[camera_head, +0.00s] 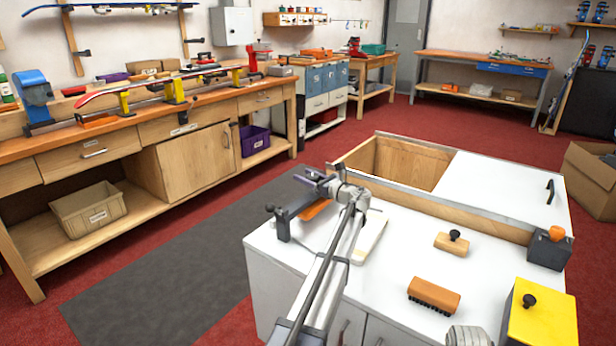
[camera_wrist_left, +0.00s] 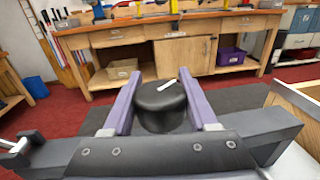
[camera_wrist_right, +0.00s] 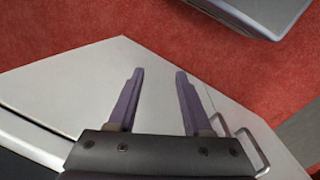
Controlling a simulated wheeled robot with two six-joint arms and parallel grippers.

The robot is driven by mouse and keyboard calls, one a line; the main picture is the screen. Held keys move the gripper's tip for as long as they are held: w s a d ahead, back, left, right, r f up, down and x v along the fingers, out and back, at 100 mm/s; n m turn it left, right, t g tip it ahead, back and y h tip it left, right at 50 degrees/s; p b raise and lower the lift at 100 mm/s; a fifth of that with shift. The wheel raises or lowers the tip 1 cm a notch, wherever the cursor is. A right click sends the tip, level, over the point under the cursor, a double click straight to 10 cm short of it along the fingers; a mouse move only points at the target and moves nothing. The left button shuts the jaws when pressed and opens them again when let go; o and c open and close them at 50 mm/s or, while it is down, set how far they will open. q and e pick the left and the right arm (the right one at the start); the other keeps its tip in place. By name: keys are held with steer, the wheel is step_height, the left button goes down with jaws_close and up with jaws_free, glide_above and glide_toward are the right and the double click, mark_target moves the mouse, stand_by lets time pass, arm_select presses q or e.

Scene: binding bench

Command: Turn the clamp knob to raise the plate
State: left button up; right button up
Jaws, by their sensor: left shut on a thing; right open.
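A black round clamp knob (camera_wrist_left: 162,108) with a white pointer mark on top shows in the left wrist view, between the purple fingers of my left gripper (camera_wrist_left: 162,78). That gripper is shut on the knob. In the head view my left gripper (camera_head: 308,178) is at the upper end of the dark grey clamp (camera_head: 298,204) on the white bench's left edge, and the knob is largely hidden there. The plate cannot be clearly told apart. My right gripper (camera_wrist_right: 160,74) is open and empty above the white bench top in the right wrist view.
On the white bench top (camera_head: 400,290) are a wooden block with a black knob (camera_head: 452,243), a brown brush (camera_head: 434,296), a dark box with an orange top (camera_head: 549,250) and a yellow box (camera_head: 545,318). An open wooden bin (camera_head: 400,163) lies behind.

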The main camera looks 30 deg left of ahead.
arm_select(q)
steer(key=shift+s+f+n+g, duration=0.1)
steer(key=shift+s+n+g, duration=0.1)
steer(key=shift+n+g, duration=0.65)
steer(key=shift+s+n+g, duration=0.15)
steer(key=shift+n+g, duration=0.25)
steer(key=shift+g, duration=0.75)
steer(key=shift+s+f+n+g, duration=0.1)
steer(key=shift+s+n+g, duration=0.1)
steer(key=shift+n+g, duration=0.65)
steer(key=shift+s+g, duration=0.15)
steer(key=shift+g, duration=0.1)
steer(key=o, duration=1.4)
steer(key=shift+a, duration=0.1)
steer(key=shift+c, duration=0.2)
steer(key=shift+w, duration=0.2)
steer(key=w+d, duration=0.1)
steer(key=d, duration=0.6)
steer(key=shift+d, duration=0.35)
